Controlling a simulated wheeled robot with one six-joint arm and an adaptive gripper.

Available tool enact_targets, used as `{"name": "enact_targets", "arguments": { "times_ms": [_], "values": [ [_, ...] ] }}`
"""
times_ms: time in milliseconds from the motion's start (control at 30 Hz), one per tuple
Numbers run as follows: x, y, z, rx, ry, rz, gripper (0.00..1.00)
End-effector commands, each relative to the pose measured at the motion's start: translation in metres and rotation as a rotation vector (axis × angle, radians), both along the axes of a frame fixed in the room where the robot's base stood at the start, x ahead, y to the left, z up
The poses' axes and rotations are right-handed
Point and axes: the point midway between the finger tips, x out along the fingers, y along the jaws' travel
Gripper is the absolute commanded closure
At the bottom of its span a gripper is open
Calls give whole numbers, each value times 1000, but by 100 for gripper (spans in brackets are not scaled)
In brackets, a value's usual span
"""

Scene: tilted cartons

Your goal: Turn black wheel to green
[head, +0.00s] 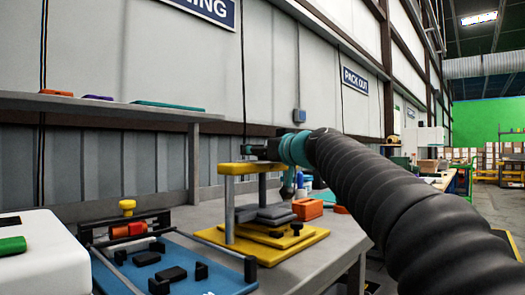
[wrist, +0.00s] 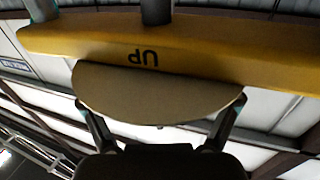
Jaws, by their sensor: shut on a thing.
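In the wrist view a round wheel (wrist: 150,95) shows as a half disc, its lit face tan rather than black. Its far part is hidden behind a yellow bar marked "UP" (wrist: 200,52). My gripper (wrist: 160,105) is shut on the wheel, one finger at each side of its rim. In the head view my gripper (head: 262,150) is beside the yellow top plate (head: 248,168) of a press-like stand, and the wheel cannot be made out there. I see no green mark on the wheel in either view.
The stand's yellow base (head: 305,242) sits on a grey bench (head: 340,238), with an orange block (head: 307,209) close by. A blue fixture board (head: 222,278) with black blocks and a white box (head: 40,260) lie to the left. A wall shelf (head: 100,106) is behind.

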Motion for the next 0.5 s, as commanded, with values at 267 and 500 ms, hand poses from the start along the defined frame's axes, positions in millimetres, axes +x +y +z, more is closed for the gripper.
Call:
{"name": "enact_targets", "arguments": {
  "times_ms": [267,500],
  "values": [
    [0,1,2,-2,5,-108,47],
    [0,1,0,0,1,-156,47]
  ]
}}
